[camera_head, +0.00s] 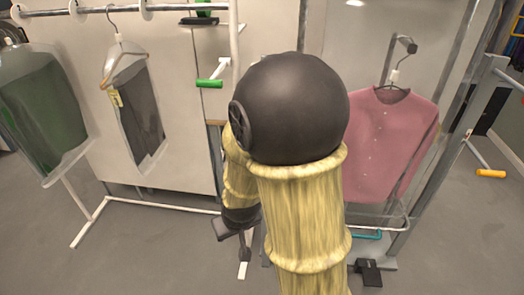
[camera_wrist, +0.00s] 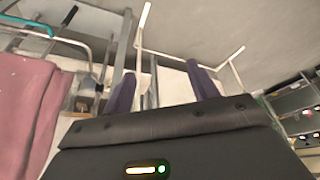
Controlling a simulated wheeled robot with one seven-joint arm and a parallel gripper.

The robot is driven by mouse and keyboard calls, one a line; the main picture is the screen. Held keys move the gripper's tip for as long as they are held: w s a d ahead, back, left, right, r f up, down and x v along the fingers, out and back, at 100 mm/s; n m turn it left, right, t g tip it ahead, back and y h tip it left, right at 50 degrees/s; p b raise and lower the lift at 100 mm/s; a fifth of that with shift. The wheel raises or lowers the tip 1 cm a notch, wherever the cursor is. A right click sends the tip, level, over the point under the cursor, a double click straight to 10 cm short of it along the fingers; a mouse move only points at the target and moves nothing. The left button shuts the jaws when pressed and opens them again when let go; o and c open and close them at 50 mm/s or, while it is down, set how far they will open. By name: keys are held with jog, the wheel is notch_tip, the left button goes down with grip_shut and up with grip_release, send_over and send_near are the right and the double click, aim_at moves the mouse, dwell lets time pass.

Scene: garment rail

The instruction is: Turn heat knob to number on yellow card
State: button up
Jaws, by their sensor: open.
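A small yellow tag (camera_head: 116,97) hangs on the clear-bagged dark garment at left in the head view; I cannot read it or tell if it is the task's card. My gripper (camera_wrist: 161,84) is open, its two purple fingers apart with nothing seen held between them. In the head view my arm hides much of the middle, and the gripper is hard to make out there. No heat knob can be made out for certain. A dark panel (camera_wrist: 301,112) with small pale and reddish marks is cut off at the right edge of the wrist view, to the right of my fingers.
A pink shirt (camera_head: 390,140) hangs at right, and it also shows in the wrist view (camera_wrist: 25,110). A bagged green garment (camera_head: 45,110) hangs from the rail (camera_head: 120,8) at left. White rail legs (camera_head: 85,228) stand on the grey floor. A green-handled lever (camera_head: 209,83) is behind my arm.

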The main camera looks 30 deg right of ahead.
jog(key=w+d+f+n+t+h+p, duration=0.3)
jog(key=w+d+f+t+h+p, duration=0.1)
jog(key=w+d+h+p, duration=0.15)
jog(key=w+d+r+n+t+h+p, duration=0.1)
jog(key=d+r+n+t+h+p, duration=0.1)
jog(key=r+n+t, duration=0.4)
jog(key=shift+w+d+r+n+t+h, duration=0.25)
jog(key=shift+d+r+n+t+h, duration=0.15)
jog(key=shift+d+r+n+h, duration=0.65)
jog(key=shift+w+a+f, duration=0.1)
jog(key=shift+a+f, duration=0.3)
jog(key=shift+a, duration=0.05)
jog(key=p+x, duration=0.7)
jog(key=x, duration=1)
jog(key=shift+d, duration=0.25)
